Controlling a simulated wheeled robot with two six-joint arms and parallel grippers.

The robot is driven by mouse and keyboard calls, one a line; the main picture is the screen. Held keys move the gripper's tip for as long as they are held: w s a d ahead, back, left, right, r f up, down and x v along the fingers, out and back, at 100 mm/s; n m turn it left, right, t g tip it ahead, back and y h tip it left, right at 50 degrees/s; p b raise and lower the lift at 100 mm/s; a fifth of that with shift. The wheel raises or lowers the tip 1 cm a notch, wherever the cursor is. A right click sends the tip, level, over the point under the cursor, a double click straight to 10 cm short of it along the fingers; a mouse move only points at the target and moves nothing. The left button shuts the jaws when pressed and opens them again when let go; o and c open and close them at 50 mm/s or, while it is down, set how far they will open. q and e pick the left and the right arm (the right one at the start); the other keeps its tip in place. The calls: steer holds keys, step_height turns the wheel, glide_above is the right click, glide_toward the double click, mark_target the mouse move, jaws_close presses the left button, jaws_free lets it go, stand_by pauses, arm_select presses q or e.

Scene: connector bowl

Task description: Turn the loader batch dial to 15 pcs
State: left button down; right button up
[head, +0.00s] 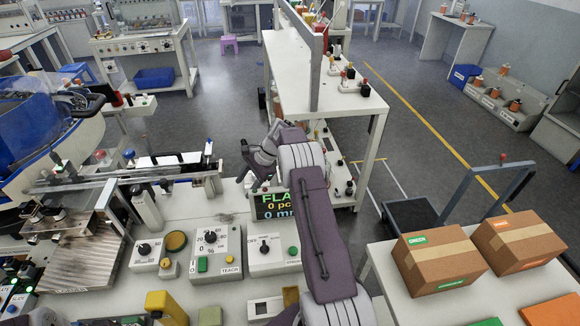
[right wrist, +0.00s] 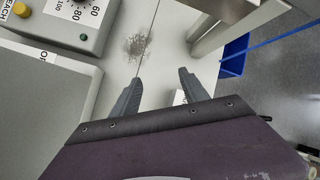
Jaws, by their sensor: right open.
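Several grey control boxes stand on the white table in the head view. The right box has a black dial (head: 265,248) marked OFF and a green button (head: 293,251). The middle box has a black percent dial (head: 211,237), also partly seen in the right wrist view (right wrist: 76,12). The left box has another black dial (head: 145,248). I cannot tell which is the loader batch dial. My right gripper (head: 249,163) is open and empty, beyond the display. Its fingers (right wrist: 158,90) are apart above the table.
A metal rail (head: 110,180) runs along the table's left back. A yellow block (head: 166,306) stands at the front. Cardboard boxes (head: 437,258) sit on the right table. A tall white shelf bench (head: 335,85) stands behind my right gripper.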

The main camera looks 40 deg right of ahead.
steer(key=s+d+m+t+p, duration=0.1)
steer(key=s+d+m+t, duration=0.2)
steer(key=d+m, duration=0.3)
steer(key=s+d+m+t+h, duration=0.1)
steer(key=s+d+m+t, duration=0.25)
steer(key=d, duration=0.55)
steer(key=s+d+m+t+p, duration=0.1)
steer(key=s+d+m+t, duration=0.15)
steer(key=d+m, duration=0.4)
steer(key=shift+n+t, duration=0.3)
steer(key=shift+n, duration=0.2)
steer(key=b+x, duration=0.1)
steer(key=x, duration=0.2)
steer(key=b+x, duration=0.1)
steer(key=x, duration=0.1)
steer(key=d+b+x, duration=0.1)
steer(key=b+x, duration=0.1)
steer(key=x, duration=0.1)
steer(key=shift+w+f, duration=0.3)
steer(key=shift+w, duration=0.1)
steer(key=shift+w+a, duration=0.15)
steer(key=shift+w, duration=0.2)
steer(key=shift+r, duration=0.1)
